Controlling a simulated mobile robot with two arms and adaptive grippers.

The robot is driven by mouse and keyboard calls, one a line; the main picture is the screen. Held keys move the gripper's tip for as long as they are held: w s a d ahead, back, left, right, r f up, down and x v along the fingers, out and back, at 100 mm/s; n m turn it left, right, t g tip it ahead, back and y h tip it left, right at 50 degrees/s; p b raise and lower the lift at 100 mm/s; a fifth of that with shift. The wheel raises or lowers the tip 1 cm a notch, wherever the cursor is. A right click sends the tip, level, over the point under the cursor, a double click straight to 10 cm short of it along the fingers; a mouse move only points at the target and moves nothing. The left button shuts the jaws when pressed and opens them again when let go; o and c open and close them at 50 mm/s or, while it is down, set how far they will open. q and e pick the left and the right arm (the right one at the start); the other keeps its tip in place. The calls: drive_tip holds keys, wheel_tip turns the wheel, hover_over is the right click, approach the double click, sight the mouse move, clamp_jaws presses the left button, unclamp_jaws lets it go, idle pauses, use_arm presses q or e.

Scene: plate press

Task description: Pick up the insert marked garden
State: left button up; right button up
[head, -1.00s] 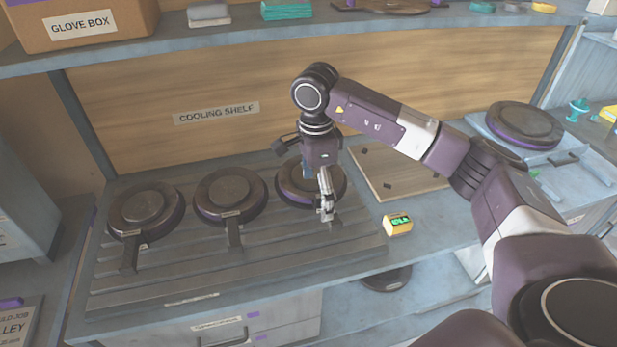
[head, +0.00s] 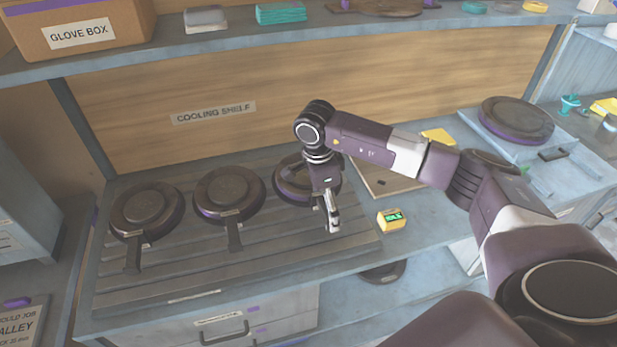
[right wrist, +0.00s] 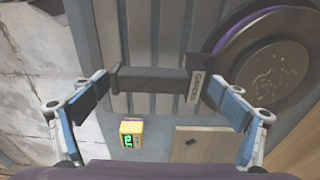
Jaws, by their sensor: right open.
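The insert marked garden (right wrist: 262,70) is a dark round plate with a purple edge, at the upper right of the right wrist view. Its straight dark handle (right wrist: 150,78) points left, and its pale label (right wrist: 195,88) sits where handle meets plate. In the head view it is the rightmost insert (head: 292,180) on the rack, partly hidden by my arm, its handle covered. My right gripper (head: 333,222) hangs over that handle, pointing down. In the right wrist view the open fingers (right wrist: 160,98) stand apart left and right, with the handle lengthwise between them and nothing held. My left gripper is out of view.
Two similar inserts (head: 147,210) (head: 229,194) lie to the left on the slatted cooling rack (head: 240,265). A small yellow box with a green display (head: 392,219) stands right of the rack. A wooden board (head: 385,183) lies behind it. Another round plate (head: 516,119) sits far right.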

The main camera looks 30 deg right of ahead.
drive_tip(key=shift+c, duration=0.5)
drive_tip(key=c, duration=1.5)
drive_tip(key=shift+w+r, duration=0.1)
drive_tip(key=shift+w, duration=0.05)
drive_tip(key=shift+c, duration=0.5)
